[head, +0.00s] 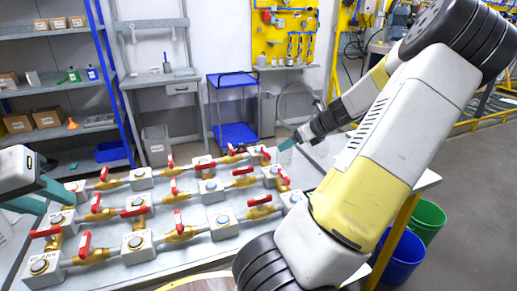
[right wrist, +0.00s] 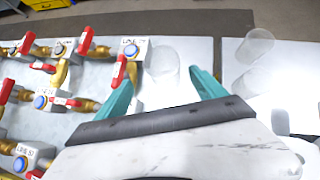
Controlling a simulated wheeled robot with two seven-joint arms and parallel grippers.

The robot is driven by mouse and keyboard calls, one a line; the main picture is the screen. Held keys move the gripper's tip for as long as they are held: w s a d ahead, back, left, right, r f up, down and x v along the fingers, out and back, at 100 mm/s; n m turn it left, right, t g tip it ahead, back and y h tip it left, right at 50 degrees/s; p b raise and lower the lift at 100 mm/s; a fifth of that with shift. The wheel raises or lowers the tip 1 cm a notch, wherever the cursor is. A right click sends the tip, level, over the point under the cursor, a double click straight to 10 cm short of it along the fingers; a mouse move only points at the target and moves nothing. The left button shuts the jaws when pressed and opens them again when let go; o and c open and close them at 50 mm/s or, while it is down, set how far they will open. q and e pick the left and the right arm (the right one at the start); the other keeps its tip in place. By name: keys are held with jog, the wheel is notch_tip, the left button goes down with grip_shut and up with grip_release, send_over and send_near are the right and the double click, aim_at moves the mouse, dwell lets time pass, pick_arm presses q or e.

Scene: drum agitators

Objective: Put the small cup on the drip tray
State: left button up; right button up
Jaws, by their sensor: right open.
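My right gripper (right wrist: 162,92) is open in the right wrist view, its two teal fingers wide apart. A clear, see-through cup (right wrist: 163,57) stands just beyond and between the fingertips, not gripped. More clear cup-like shapes (right wrist: 266,45) show to the right of the right finger; I cannot tell which is the small cup. In the head view the right gripper (head: 286,145) is small, at the table's far right, by a faint clear shape. My left gripper (head: 42,199) is at the left edge with its teal fingers apart and empty. I cannot make out the drip tray for sure.
Rows of brass valves (head: 178,234) with red handles and square button blocks (head: 138,244) cover the grey table. In the right wrist view they lie left of the gripper. My right arm hides the table's right side. Blue (head: 402,262) and green bins stand on the floor at right.

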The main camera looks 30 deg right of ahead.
aim_at(284, 153)
jog(key=x, duration=0.7)
jog(key=shift+w+d, duration=0.2)
jog(key=shift+d, duration=0.15)
jog(key=c, duration=1.5)
jog(key=shift+r, duration=0.1)
jog(key=shift+c, duration=0.2)
